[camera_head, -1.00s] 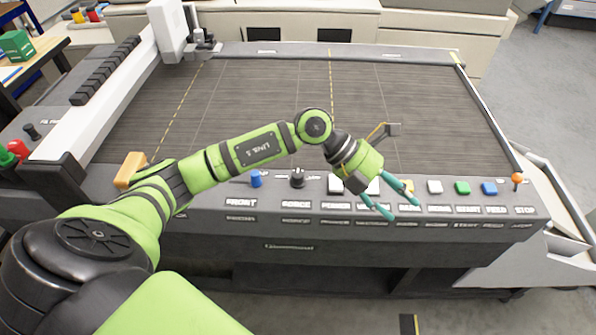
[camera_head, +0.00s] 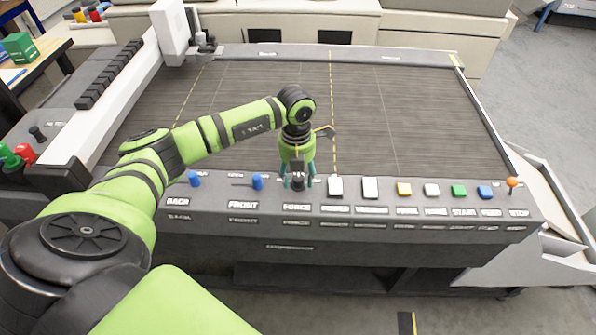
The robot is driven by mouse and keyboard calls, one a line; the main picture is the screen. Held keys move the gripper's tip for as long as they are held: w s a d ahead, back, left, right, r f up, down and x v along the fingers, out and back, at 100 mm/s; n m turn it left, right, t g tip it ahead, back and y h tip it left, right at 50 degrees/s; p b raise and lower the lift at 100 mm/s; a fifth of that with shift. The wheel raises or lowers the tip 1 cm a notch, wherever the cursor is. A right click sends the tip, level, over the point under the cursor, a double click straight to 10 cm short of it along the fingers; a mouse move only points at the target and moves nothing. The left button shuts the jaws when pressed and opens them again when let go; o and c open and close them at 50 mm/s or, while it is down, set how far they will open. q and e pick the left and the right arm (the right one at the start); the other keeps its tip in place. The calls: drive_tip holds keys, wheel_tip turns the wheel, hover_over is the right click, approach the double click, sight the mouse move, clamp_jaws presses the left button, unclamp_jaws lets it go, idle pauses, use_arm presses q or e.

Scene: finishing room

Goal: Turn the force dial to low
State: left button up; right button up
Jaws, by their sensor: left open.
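The force dial (camera_head: 298,181) is a black knob on the sloped front panel (camera_head: 400,210) of the cutting table, above a label reading FORCE. My left gripper (camera_head: 298,177) is at the dial, pointing down, with its teal fingers open on either side of it. I cannot tell whether the fingers touch the dial. The gripper hides the dial's upper part, and its pointer setting cannot be read. My right gripper is not in view.
Blue knobs marked FRONT (camera_head: 257,182) and BACK (camera_head: 194,179) lie left of the dial. An orange-topped stop lever (camera_head: 512,183) stands at the far right.

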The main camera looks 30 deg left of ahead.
use_arm(q)
drive_tip(key=shift+d+f, duration=0.1)
drive_tip(key=shift+f, duration=0.15)
drive_tip(key=shift+c, duration=0.4)
clamp_jaws()
